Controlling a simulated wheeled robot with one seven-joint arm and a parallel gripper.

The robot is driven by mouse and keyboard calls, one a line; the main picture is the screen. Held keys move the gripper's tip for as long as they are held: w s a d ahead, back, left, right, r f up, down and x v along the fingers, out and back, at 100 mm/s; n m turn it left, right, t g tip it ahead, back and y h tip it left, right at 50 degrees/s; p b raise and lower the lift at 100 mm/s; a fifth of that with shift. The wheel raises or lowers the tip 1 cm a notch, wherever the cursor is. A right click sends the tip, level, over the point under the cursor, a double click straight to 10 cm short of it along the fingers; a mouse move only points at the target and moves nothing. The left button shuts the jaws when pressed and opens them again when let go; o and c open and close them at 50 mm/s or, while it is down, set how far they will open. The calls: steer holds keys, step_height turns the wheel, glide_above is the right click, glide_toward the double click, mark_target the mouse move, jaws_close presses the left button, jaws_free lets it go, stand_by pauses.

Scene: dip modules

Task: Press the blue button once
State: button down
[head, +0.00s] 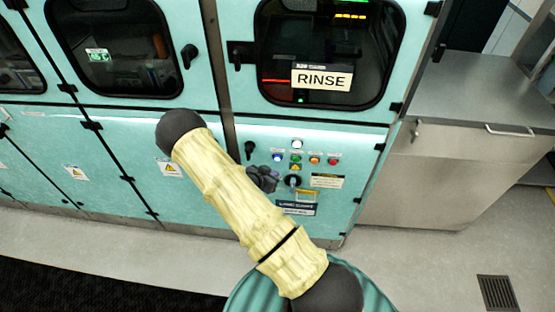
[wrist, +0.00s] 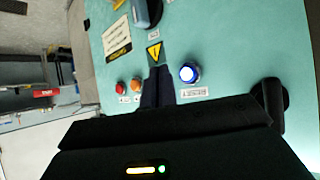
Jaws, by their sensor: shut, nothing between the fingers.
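The blue button (head: 277,156) sits at the left end of a row of small buttons on the teal panel. In the wrist view the blue button (wrist: 189,73) has a bright face and lies just right of my fingertips. My gripper (wrist: 158,72) is shut and empty, its dark fingers pointing at the panel between the blue and orange buttons. In the head view my gripper (head: 266,179) shows dark, below and left of the blue button. I cannot tell whether the fingertips touch the panel.
The orange button (head: 314,160), red button (head: 333,161), green button (head: 296,158) and white button (head: 297,144) are close by. A black handle (wrist: 271,95) sticks out right of the blue button.

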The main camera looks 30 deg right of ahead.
steer(key=shift+w+d, duration=0.6)
steer(key=shift+w, duration=0.25)
steer(key=shift+w+d, duration=0.55)
steer(key=shift+w, duration=0.25)
stand_by(0.8)
steer(key=shift+w+d+b, duration=0.25)
steer(key=shift+w+b, duration=0.1)
steer(key=shift+w+d, duration=0.25)
steer(key=shift+w, duration=0.1)
stand_by(1.0)
steer(key=shift+s+a, duration=0.5)
steer(key=shift+s, duration=0.15)
steer(key=s+a, duration=0.2)
steer(key=s, duration=0.2)
steer(key=shift+s+a, duration=0.1)
steer(key=shift+a, duration=0.3)
